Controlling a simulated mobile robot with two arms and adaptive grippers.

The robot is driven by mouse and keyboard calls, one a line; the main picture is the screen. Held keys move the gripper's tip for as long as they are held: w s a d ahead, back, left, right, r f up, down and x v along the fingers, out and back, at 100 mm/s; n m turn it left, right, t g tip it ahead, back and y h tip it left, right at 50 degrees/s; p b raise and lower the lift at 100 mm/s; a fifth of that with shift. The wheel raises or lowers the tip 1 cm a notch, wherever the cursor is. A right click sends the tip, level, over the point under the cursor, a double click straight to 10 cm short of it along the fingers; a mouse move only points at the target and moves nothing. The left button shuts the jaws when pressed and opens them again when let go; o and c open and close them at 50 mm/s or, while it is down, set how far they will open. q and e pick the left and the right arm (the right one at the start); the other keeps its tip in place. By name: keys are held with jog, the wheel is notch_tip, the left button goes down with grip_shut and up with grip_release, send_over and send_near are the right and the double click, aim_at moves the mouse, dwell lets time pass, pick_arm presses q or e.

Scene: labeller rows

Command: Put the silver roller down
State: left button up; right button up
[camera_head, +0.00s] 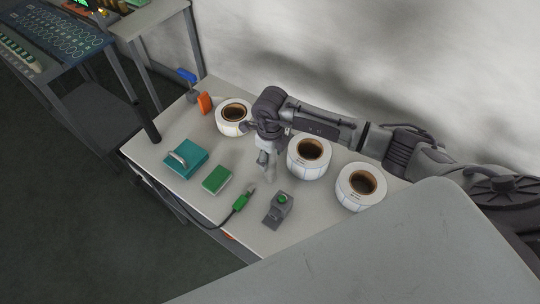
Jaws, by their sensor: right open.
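My right gripper (266,166) is open and points down over the middle of the table, its arm coming in from the right. Its fingers are small and partly blurred, and I see nothing clearly between them. I cannot surely pick out the silver roller. A short silver piece (179,158) lies on the teal block (190,164) at the left of the table, well apart from the gripper, and I cannot tell if it is the roller. My left gripper is out of view.
Three white label rolls stand along the back: left (234,129), middle (302,171) and right (346,194). A green block (216,179), a green-ended cable (240,202) and a grey device with a green button (274,214) lie in front. Orange (205,102) and blue (186,76) items stand back left.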

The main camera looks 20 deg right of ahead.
notch_tip(320, 180, up, 12)
jog(key=b, duration=0.3)
jog(key=shift+r, duration=0.25)
